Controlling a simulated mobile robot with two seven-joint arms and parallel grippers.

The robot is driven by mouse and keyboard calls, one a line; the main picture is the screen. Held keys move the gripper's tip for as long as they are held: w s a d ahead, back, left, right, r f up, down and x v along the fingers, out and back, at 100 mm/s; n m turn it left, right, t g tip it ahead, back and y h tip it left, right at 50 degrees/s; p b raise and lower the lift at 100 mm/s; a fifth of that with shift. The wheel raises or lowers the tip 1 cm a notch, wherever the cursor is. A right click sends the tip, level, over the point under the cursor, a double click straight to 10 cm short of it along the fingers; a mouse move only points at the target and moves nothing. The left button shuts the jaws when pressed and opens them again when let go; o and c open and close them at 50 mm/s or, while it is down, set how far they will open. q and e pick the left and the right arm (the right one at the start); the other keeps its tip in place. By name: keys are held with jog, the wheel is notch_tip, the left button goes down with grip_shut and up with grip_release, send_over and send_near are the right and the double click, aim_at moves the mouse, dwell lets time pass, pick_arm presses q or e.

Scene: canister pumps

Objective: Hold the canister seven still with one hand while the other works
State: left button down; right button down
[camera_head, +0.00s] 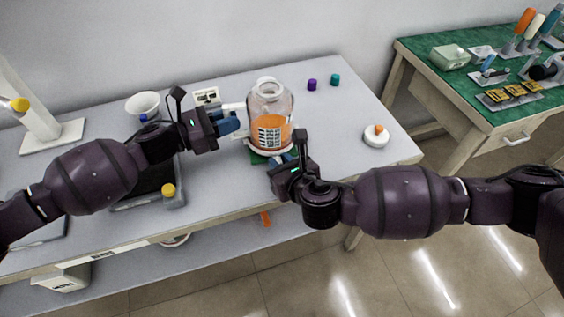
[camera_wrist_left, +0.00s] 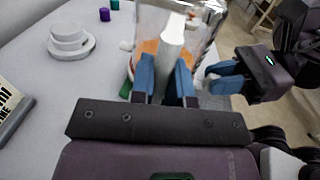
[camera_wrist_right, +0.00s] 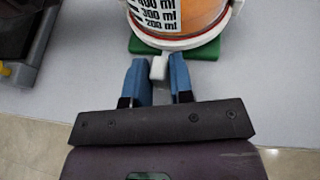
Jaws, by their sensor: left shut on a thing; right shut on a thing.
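The canister (camera_head: 270,104) is a clear upright vessel with orange contents and a millilitre scale, standing on a green pad (camera_wrist_right: 205,51) on the grey table. No number seven is readable. My left gripper (camera_head: 236,121) is at its left side, blue fingers shut on a white bar (camera_wrist_left: 172,38) beside the canister wall. My right gripper (camera_wrist_right: 158,80) is at its front, fingers shut on a small white tab (camera_wrist_right: 158,67) low at the base ring. The canister's lower wall is partly hidden by the grippers in the left wrist view.
A purple cap (camera_head: 312,84) and a teal cap (camera_head: 335,79) lie behind right. A white round piece with an orange knob (camera_head: 376,135) sits right. A white funnel (camera_head: 143,103) and a dark scale (camera_head: 152,176) are left. A green-topped bench (camera_head: 470,85) stands apart at right.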

pick_arm(q)
jog(key=shift+s+d, duration=0.1)
jog(key=shift+d, duration=0.05)
pick_arm(e)
jog(key=shift+s+a, duration=0.1)
jog(key=shift+a, duration=0.05)
jog(key=c, duration=1.1)
grip_release()
jog(key=v, duration=1.2)
pick_arm(q)
jog(key=c, duration=1)
grip_release()
